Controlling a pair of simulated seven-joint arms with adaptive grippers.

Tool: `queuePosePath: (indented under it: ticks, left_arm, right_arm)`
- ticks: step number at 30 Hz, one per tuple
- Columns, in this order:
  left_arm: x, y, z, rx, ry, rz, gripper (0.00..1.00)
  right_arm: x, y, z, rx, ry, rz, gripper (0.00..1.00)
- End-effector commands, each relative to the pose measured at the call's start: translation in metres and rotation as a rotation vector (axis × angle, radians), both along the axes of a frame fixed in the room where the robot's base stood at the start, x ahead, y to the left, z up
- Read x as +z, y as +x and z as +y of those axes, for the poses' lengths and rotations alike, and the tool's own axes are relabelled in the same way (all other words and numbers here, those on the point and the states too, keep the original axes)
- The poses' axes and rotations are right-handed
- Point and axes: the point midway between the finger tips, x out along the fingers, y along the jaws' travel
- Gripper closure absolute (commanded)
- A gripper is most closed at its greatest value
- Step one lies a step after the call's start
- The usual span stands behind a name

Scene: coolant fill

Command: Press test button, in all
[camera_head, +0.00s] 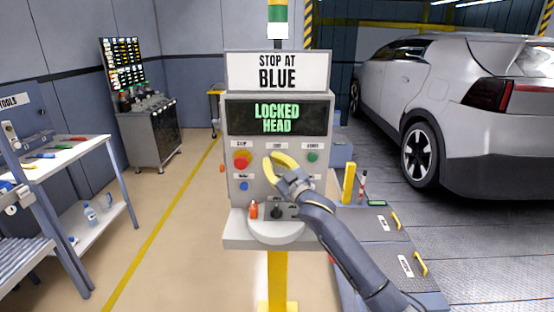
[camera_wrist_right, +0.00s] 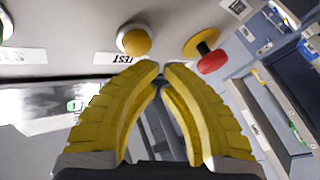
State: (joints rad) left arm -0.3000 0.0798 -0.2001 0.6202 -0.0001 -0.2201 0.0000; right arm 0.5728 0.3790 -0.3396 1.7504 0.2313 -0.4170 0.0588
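The grey control panel (camera_head: 329,190) stands in the middle of the head view, with a screen (camera_head: 280,118) reading "LOCKED HEAD". The yellow test button (camera_wrist_right: 134,40) shows in the right wrist view beside its "TEST" label (camera_wrist_right: 119,58). In the head view my right gripper hides it, and only its label (camera_head: 277,146) shows. My right gripper (camera_head: 270,158) is at the panel just below that label. In the wrist view its yellow fingertips (camera_wrist_right: 162,68) are drawn together with nothing visible between them, close to the button; contact cannot be told. My left gripper is not in view.
A red stop button (camera_head: 241,160) is left of my right gripper, a green button (camera_head: 312,157) right, and a blue button (camera_head: 244,186) lower left. A sign (camera_head: 277,71) reads "STOP AT BLUE".

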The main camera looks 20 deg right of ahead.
Motion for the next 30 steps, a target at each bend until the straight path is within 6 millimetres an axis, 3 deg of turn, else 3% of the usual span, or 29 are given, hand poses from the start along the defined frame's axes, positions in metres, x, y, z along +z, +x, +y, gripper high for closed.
queuePosePath:
  ticks: [30]
  left_arm:
    - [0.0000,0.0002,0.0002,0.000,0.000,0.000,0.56]
  right_arm:
    - [0.0001,0.0081,-0.0027,0.000,0.000,0.000,1.00]
